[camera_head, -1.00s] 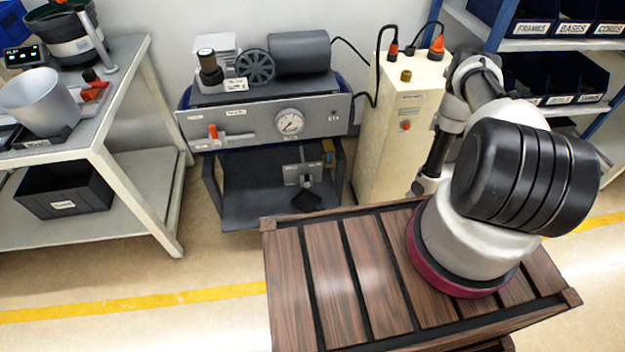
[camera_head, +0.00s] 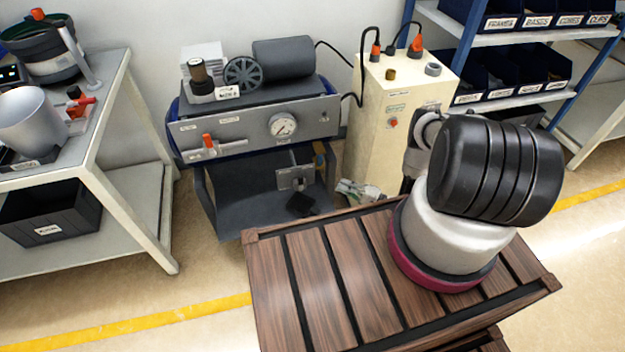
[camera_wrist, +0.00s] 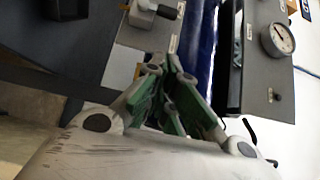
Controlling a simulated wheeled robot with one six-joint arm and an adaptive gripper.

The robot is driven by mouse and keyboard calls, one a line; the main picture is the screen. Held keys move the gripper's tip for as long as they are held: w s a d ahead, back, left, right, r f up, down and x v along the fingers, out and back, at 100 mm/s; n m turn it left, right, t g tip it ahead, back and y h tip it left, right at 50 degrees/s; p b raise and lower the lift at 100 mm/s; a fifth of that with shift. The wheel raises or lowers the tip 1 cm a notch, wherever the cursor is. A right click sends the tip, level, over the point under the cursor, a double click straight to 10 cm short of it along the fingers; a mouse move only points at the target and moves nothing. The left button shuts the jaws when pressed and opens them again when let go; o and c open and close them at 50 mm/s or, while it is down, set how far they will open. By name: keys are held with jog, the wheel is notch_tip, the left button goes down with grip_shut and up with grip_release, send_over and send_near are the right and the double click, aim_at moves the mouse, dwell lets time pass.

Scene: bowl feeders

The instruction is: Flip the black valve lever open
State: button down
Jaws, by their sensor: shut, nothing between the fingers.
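A small grey metal box or bracket (camera_head: 295,178) stands on the lower shelf of the compressor cart. It also shows at the top of the wrist view (camera_wrist: 140,37). A short black lever (camera_wrist: 167,11) sticks out from it there. I cannot make the lever out clearly in the head view. My gripper (camera_head: 352,190) is low beside the cart's right side, right of the box and apart from it. In the wrist view the green-padded fingers (camera_wrist: 170,68) are shut and empty, with their tips short of the box and lever.
The cart's front panel (camera_head: 245,133) with a gauge (camera_head: 283,126) and orange-handled valve (camera_head: 208,142) overhangs the shelf (camera_head: 235,205). A cream cabinet (camera_head: 370,150) stands behind my arm. A black square piece (camera_head: 300,205) lies near the shelf's front.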

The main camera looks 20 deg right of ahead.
aim_at(301, 184)
jog(key=x, duration=1)
jog(key=shift+w+a, duration=0.1)
jog(key=shift+a, duration=1.85)
jog(key=shift+a+r+n+g+h, duration=0.15)
jog(key=shift+a+n+g+h, duration=0.05)
jog(key=shift+n+g+h, duration=0.3)
